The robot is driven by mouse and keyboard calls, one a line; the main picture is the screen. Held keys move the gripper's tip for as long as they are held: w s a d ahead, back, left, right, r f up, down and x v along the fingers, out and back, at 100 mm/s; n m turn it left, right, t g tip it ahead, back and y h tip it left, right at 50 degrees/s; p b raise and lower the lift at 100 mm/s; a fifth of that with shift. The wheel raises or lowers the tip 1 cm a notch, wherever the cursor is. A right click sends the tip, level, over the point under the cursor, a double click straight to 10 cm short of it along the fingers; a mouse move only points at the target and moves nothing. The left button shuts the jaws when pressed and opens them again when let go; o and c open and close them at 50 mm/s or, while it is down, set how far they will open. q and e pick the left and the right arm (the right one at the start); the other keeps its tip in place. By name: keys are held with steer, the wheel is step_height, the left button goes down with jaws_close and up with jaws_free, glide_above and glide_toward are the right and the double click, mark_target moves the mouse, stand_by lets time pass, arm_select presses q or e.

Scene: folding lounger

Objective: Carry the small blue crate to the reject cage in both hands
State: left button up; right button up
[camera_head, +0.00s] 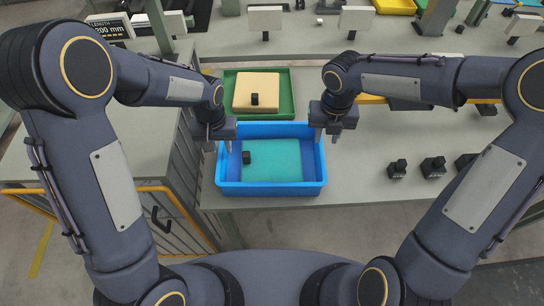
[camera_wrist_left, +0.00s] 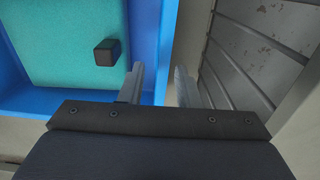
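The small blue crate (camera_head: 270,188) sits on the grey table near its front edge, with a teal lining and a small black block (camera_head: 246,157) inside. In the left wrist view the crate wall (camera_wrist_left: 165,50) runs between the fingers of my left gripper (camera_wrist_left: 160,88), with gaps showing. My left gripper (camera_head: 222,145) is open at the crate's left wall. My right gripper (camera_head: 327,134) has its fingers apart at the crate's right wall, one on the inner side and one outside. Contact there cannot be told. I cannot clearly identify the reject cage.
A green tray (camera_head: 288,98) with a cream pad and a black block lies just behind the crate. Several black blocks (camera_head: 397,169) stand on the table to the right. Left of the table is a slatted, yellow-edged structure (camera_head: 175,215) with a dark handle.

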mark_target(225, 161)
arm_select(q)
steer(key=shift+f, duration=0.2)
arm_select(e)
steer(key=shift+w+a+f+n, duration=0.1)
steer(key=shift+a+n, duration=0.2)
steer(key=shift+n, duration=0.1)
arm_select(q)
steer(key=shift+w, duration=0.1)
steer(key=shift+d, duration=0.1)
arm_select(e)
steer(key=shift+d, duration=0.1)
steer(key=shift+f, duration=0.1)
